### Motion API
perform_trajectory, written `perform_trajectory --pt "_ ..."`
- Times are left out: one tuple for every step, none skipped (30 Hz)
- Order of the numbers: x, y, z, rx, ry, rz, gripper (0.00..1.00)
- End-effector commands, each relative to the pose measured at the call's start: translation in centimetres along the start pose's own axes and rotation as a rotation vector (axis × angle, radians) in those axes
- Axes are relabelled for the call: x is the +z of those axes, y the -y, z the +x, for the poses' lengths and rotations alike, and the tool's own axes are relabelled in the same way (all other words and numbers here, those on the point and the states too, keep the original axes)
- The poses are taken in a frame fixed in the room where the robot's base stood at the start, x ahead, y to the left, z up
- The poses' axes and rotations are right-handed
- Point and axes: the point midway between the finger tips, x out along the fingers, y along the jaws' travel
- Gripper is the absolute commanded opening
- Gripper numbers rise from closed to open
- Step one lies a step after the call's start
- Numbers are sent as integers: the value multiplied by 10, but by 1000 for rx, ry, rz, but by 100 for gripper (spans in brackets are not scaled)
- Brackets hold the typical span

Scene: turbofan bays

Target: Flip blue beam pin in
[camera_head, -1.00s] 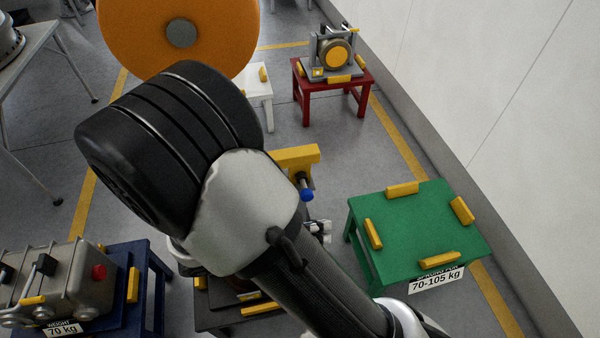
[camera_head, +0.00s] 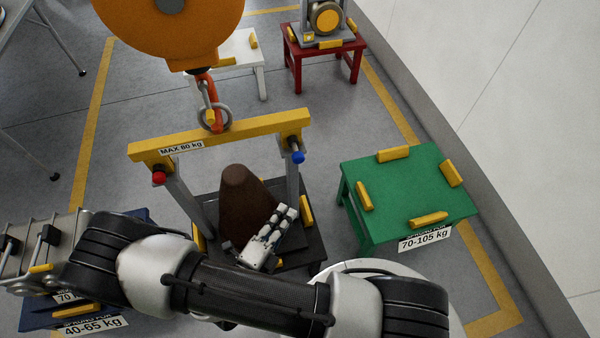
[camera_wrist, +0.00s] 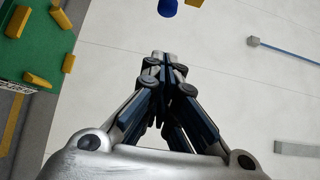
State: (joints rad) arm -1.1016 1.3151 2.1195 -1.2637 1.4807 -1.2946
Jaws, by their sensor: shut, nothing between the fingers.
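The blue pin also shows at the top edge of the wrist view (camera_wrist: 168,7). A red pin (camera_head: 158,178) sits at the beam's left end. My gripper (camera_head: 288,212) is below the blue pin and apart from it, in front of the brown load. In the wrist view my gripper (camera_wrist: 162,56) has its fingers together with nothing between them. Whether the pin is in or out is hard to tell.
The brown cone-shaped load (camera_head: 236,195) stands on a dark table (camera_head: 290,262) under the beam, between grey hanging arms. A green table (camera_head: 405,190) with yellow blocks stands to the right. A red table (camera_head: 322,50) and a white table (camera_head: 262,70) are behind. Floor between the tables is clear.

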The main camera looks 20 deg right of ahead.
Motion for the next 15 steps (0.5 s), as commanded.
perform_trajectory --pt "0 0 0 0 -1 1 0" --pt "0 0 0 0 -1 1 0" --pt "0 0 1 0 -2 1 0" --pt "0 0 3 0 -3 1 0" --pt "-1 0 4 0 -4 1 0" --pt "-1 0 8 0 -4 1 0" --pt "-1 0 11 0 -5 1 0" --pt "-1 0 15 -1 -7 1 0" --pt "-1 0 21 0 -7 1 0" --pt "-2 0 27 1 -9 1 0" --pt "-2 0 32 1 -9 1 0" --pt "-2 0 40 1 -10 1 0" --pt "-2 0 47 0 -11 1 0" --pt "-3 0 53 0 -10 1 0" --pt "-2 0 62 1 -10 1 0"
